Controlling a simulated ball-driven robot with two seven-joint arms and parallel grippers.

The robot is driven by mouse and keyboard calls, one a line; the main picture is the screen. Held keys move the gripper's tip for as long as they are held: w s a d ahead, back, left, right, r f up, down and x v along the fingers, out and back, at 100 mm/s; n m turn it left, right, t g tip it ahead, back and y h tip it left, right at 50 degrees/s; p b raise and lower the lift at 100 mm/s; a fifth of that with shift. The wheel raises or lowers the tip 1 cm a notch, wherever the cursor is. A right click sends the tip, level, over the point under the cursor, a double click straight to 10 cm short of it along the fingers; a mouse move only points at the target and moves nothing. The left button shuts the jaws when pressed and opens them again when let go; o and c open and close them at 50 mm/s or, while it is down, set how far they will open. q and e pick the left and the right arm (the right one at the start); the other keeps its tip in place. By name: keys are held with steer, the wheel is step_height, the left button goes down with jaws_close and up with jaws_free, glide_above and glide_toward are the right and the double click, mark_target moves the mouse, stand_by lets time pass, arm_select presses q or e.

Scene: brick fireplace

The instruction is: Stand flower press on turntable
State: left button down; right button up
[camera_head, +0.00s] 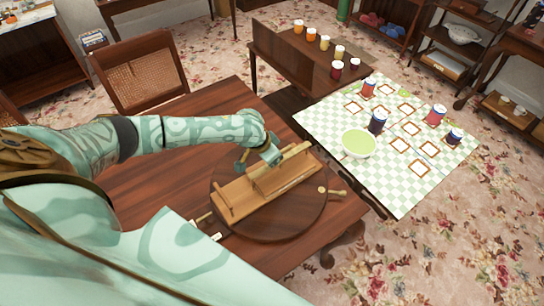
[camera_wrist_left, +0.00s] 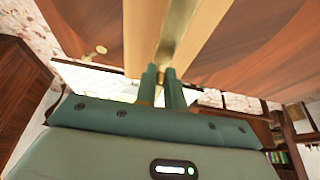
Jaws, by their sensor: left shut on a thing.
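The dark round wooden turntable (camera_head: 284,228) lies on the table. On it is a pale wooden piece of boards and short posts, which looks like the flower press (camera_head: 250,198); one board in it stands on edge. My left gripper (camera_head: 264,158) reaches in from the left and is shut on the upper part of this piece. In the left wrist view my fingers (camera_wrist_left: 163,88) are closed at a pale wooden strip (camera_wrist_left: 180,28). The fingers and wrist hide part of the wood, and I cannot tell whether the held part touches the turntable. My right gripper is not in view.
The reddish wooden table (camera_head: 208,115) has bare room behind the turntable. Wooden pegs (camera_head: 336,192) stick out by the turntable's rim. A cane-back chair (camera_head: 140,80) stands behind. At right, a checked cloth (camera_head: 400,195) carries a green bowl (camera_head: 359,143) and several jars.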

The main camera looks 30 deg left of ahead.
arm_select(q)
steer(key=shift+w, duration=0.1)
steer(key=c, duration=1.5)
jaws_free()
steer(key=p+v, duration=0.3)
steer(key=v, duration=0.9)
steer(key=shift+p, duration=0.3)
